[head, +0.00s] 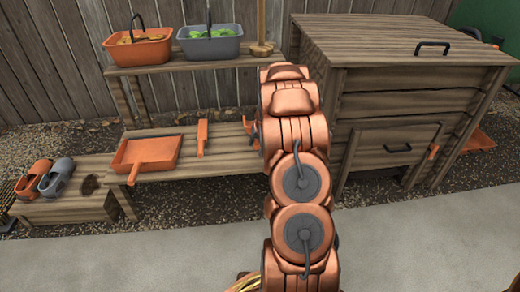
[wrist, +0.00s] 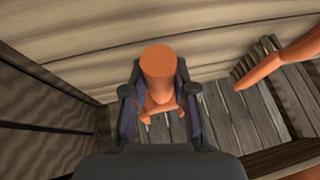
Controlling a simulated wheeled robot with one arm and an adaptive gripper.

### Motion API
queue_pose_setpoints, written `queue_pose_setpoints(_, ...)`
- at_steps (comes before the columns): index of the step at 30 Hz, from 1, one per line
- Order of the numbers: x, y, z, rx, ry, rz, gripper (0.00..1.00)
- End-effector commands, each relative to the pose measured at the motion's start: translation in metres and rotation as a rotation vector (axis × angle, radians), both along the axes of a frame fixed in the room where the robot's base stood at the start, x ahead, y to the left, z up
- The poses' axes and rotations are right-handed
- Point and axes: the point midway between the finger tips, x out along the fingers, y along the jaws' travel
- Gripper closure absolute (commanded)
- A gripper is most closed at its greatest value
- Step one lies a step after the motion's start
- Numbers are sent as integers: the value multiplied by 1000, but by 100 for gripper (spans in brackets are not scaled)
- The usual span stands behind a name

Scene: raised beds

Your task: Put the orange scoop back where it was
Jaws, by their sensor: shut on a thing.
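The orange scoop (wrist: 158,65) is in my gripper (wrist: 160,112) in the wrist view. Its round handle end points up at the camera, and the two dark fingers are shut on it from both sides. The scoop's lower part shows only in small pieces between the fingers, above grey slats. I cannot tell whether it touches them. In the head view my arm hides the gripper and most or all of the scoop, at the right end of the lower shelf (head: 222,158).
An orange dustpan (head: 147,152) and an orange hand brush (head: 202,138) lie on the lower shelf. An orange basket (head: 138,52) and a grey basket (head: 210,46) stand on the upper shelf. A wooden bin (head: 400,95) is at right. Clogs (head: 57,177) sit far left.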

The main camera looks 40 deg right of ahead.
Motion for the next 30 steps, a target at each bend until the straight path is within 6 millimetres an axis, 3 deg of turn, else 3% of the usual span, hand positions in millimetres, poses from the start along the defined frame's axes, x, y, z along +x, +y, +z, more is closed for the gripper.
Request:
queue_pose_setpoints(10, -3, -19, -3, 0, 1, -3, 100)
queue_pose_setpoints(15, -2, -17, -31, 1, 2, 0, 100)
queue_pose_setpoints(18, -2, -18, -38, -1, 2, 1, 100)
queue_pose_setpoints(29, -1, -17, -39, 0, 0, 1, 100)
queue_pose_setpoints(30, -2, -17, -38, 0, 0, 1, 69)
